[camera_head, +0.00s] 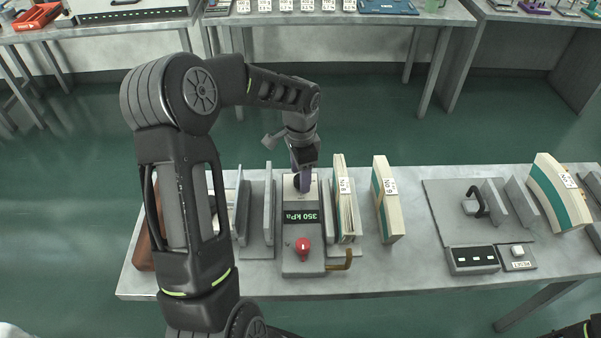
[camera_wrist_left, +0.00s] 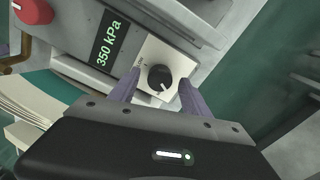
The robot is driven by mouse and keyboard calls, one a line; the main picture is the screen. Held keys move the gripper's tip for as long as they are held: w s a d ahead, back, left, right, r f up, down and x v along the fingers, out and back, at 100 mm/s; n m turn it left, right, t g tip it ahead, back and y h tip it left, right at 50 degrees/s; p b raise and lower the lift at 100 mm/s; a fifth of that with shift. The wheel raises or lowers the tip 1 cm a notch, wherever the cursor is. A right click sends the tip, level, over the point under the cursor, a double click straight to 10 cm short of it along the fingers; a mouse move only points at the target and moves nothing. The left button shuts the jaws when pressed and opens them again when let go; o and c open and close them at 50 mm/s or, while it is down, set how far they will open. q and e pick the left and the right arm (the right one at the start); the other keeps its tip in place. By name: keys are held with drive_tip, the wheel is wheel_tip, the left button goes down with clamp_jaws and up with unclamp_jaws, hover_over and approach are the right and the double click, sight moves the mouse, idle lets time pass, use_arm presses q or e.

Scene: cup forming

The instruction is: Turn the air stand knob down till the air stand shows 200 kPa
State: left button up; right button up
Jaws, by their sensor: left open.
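The air stand (camera_head: 302,258) is a grey box on the table, and its display (camera_head: 300,216) reads 350 kPa. The display also shows in the left wrist view (camera_wrist_left: 108,44). The black air stand knob (camera_wrist_left: 160,77) sits on a pale plate with a white pointer mark. My left gripper (camera_head: 302,180) is over the far end of the air stand and hides the knob in the head view. In the left wrist view my left gripper (camera_wrist_left: 157,88) is open, with one purple finger on each side of the knob. I cannot tell whether the fingers touch it. My right gripper is not in view.
A red button (camera_head: 303,244) sits at the stand's near end, beside a brass pipe (camera_head: 341,264). Upright grey plates (camera_head: 268,204) stand close on the left. Cream blocks marked N8 (camera_head: 343,200) and N9 (camera_head: 387,200) stand on the right. A press-like fixture (camera_head: 473,256) lies farther right.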

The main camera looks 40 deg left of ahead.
use_arm(q)
drive_tip(key=shift+f, duration=0.2)
drive_tip(key=shift+c, duration=0.4)
clamp_jaws()
